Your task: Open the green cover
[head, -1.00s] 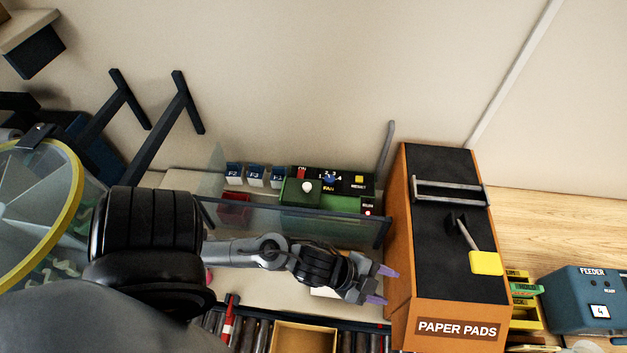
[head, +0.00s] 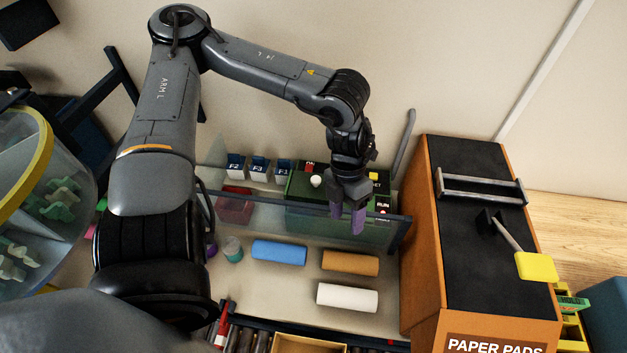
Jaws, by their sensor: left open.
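The green cover (head: 299,187) is on a dark control box at the back of the bench, behind a clear panel. A white knob (head: 316,181) sits on it. The cover looks closed, and my gripper hides its right part. My left gripper (head: 347,217) points down with purple fingertips apart and nothing between them. It hangs just right of the knob, near the top of the clear panel. I cannot tell whether it touches anything. My right gripper is out of view.
The clear panel (head: 265,212) stands in front of the box. A tall orange PAPER PADS cabinet (head: 420,260) blocks the right side. Blue (head: 279,252), orange (head: 350,263) and white (head: 347,297) rolls lie on the bench in front. Blue-labelled bins (head: 259,170) stand left of the box.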

